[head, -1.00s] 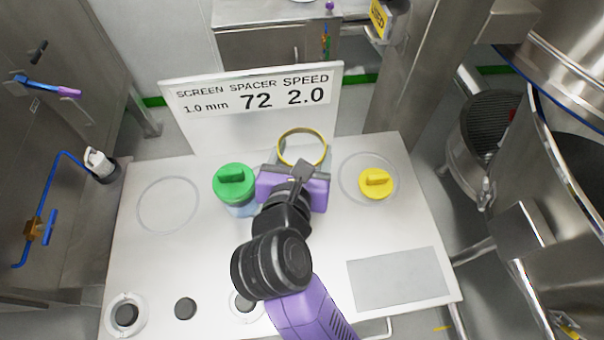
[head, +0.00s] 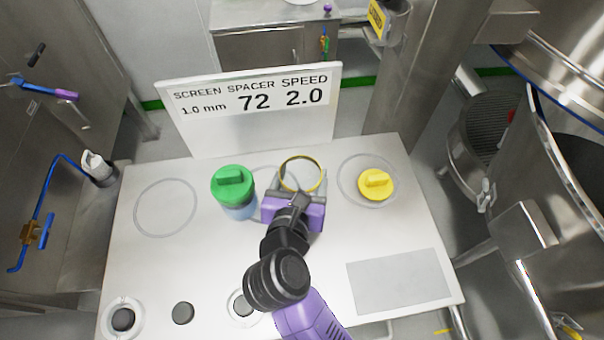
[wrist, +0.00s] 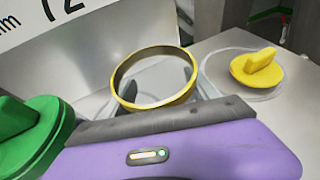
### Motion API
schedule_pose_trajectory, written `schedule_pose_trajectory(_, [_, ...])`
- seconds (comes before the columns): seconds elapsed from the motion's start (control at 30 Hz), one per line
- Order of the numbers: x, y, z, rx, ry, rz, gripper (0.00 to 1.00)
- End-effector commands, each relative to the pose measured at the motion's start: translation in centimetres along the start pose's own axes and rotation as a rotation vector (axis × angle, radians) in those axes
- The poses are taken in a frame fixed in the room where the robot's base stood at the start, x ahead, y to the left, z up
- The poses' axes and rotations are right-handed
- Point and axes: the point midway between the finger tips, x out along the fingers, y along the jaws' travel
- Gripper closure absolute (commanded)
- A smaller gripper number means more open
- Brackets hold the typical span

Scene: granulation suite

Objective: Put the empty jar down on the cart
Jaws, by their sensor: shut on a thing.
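The empty jar (head: 301,174) is open at the top, with a yellow rim and clear walls. My gripper (head: 298,192) is shut on it at the back middle of the cart (head: 215,280). In the wrist view the jar's yellow rim (wrist: 155,78) stands just beyond the purple gripper body, and I look into its empty inside. The jar looks upright. Its base is hidden by my gripper, so I cannot tell whether it touches the cart top.
A green-lidded jar (head: 234,190) stands close to the left of my gripper. A yellow lid (head: 376,184) lies in the right ring outline. The left ring outline (head: 165,208) is empty. A sign board (head: 252,108) stands along the cart's back edge. A grey rectangle (head: 399,280) is at front right.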

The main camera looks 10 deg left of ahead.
Motion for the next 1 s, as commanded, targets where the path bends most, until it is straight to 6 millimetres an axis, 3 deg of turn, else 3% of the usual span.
schedule_pose_trajectory(0.07, [0.1,0.0,-0.3,-0.001,0.000,0.000,1.00])
schedule_pose_trajectory(0.1, [0.1,0.0,-0.2,-0.001,0.000,0.000,0.23])
schedule_pose_trajectory(0.17, [0.1,0.0,-0.2,-0.001,0.000,0.000,0.12])
schedule_pose_trajectory(0.57, [-0.1,0.0,0.2,0.000,0.000,0.000,0.10])
schedule_pose_trajectory(0.73, [-2.3,0.0,0.1,-0.002,-0.001,0.001,0.10])
schedule_pose_trajectory(1.0, [-7.9,0.1,0.1,-0.002,0.000,0.001,0.10])
